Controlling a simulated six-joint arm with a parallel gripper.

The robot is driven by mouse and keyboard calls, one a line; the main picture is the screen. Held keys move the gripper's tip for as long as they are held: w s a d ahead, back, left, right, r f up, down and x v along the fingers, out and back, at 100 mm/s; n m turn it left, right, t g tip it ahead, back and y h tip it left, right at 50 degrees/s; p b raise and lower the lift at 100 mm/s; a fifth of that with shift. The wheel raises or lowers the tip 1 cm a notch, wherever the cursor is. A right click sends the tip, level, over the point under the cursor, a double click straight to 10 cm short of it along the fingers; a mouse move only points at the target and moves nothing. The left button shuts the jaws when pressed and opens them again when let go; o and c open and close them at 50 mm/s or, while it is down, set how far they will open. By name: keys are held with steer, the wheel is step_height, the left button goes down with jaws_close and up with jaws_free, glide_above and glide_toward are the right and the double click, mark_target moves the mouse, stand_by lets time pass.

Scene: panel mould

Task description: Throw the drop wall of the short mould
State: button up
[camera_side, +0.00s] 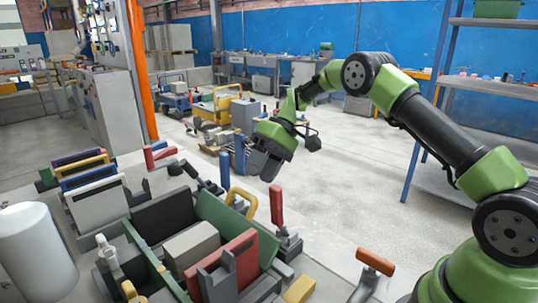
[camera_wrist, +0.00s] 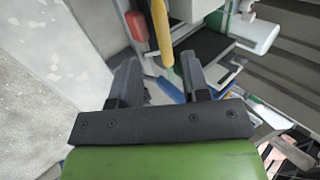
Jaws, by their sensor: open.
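The mould (camera_side: 235,232) sits on the bench in the side view, with a long dark green wall along its right side. A grey block (camera_side: 190,247) and an upright red panel (camera_side: 238,258) stand in and beside it. A red upright handle (camera_side: 276,205) and a yellow looped handle (camera_side: 241,202) stand behind the green wall. I cannot tell which part is the drop wall. My gripper (camera_side: 264,172) hangs above and behind these handles, apart from them. In the wrist view my gripper (camera_wrist: 158,62) is open with nothing held; a yellow bar (camera_wrist: 162,30) and a red part (camera_wrist: 136,25) show beyond the fingers.
A white cylinder (camera_side: 33,250) stands at the left. Upright coloured panels (camera_side: 90,185) stand behind it. A blue post (camera_side: 224,170) rises left of my gripper. An orange-handled lever (camera_side: 375,262) and a yellow block (camera_side: 299,290) are at front right. Open floor lies to the right.

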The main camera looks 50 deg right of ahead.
steer(key=v, duration=0.5)
steer(key=shift+d+r, duration=0.15)
steer(key=s+a+r+m+t+h, duration=0.2)
steer(key=s+a+r+h, duration=0.3)
steer(key=s+r, duration=0.65)
steer(key=s+a+m+t, duration=0.1)
steer(key=s+t, duration=0.1)
steer(key=s, duration=0.5)
steer(key=s+a+m+t+h, duration=0.1)
steer(key=s+a+t, duration=0.1)
steer(key=s, duration=0.5)
steer(key=shift+s+t, duration=0.25)
steer(key=shift+t, duration=0.35)
